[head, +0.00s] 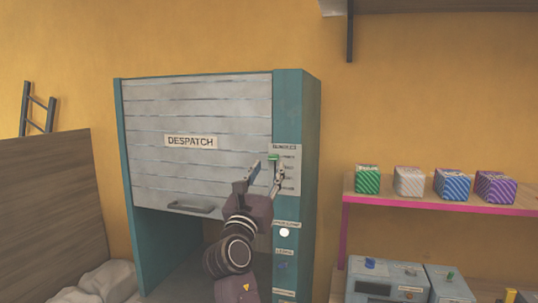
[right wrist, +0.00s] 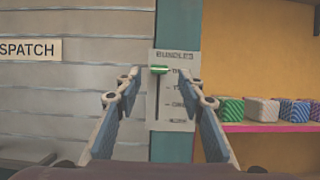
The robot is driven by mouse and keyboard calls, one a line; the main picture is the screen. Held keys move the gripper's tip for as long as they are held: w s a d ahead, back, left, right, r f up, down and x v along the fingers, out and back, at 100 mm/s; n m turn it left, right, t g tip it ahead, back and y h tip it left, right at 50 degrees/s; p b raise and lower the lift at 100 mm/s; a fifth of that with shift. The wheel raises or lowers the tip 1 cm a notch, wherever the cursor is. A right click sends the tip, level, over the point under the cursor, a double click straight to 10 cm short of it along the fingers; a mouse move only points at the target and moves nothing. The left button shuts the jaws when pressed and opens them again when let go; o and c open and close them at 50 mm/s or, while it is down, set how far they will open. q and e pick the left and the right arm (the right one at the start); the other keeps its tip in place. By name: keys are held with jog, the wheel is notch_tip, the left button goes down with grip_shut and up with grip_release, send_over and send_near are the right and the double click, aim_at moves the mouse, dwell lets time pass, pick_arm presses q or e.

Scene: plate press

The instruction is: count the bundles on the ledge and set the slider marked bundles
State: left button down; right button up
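The bundles panel (head: 291,181) is a pale plate on the teal post of the despatch cabinet. Its green slider knob (right wrist: 159,69) is at the top of the slot, beside the top label; small words run down the scale. My right gripper (head: 268,170) is open in front of the panel, and in the right wrist view its fingertips (right wrist: 159,72) are on either side of the knob, apart from it. Several wrapped bundles sit on the ledge (head: 440,205): green (head: 368,179), white (head: 408,181), blue (head: 451,184) and purple (head: 494,187). My left gripper is out of view.
The cabinet's grey shutter (head: 200,130) with a handle (head: 190,207) is partly down. More controls (head: 284,232) sit lower on the post. Blue-grey machines (head: 388,280) stand below the ledge. A wooden board (head: 50,210) and pale sacks (head: 100,283) are at left.

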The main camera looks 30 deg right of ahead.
aim_at(272, 160)
jog(key=p+x, duration=0.1)
jog(key=x, duration=0.3)
jog(key=shift+w+d+r, duration=0.1)
jog(key=shift+w+d, duration=0.1)
jog(key=shift+w, duration=0.05)
jog(key=shift+c, duration=0.4)
grip_shut()
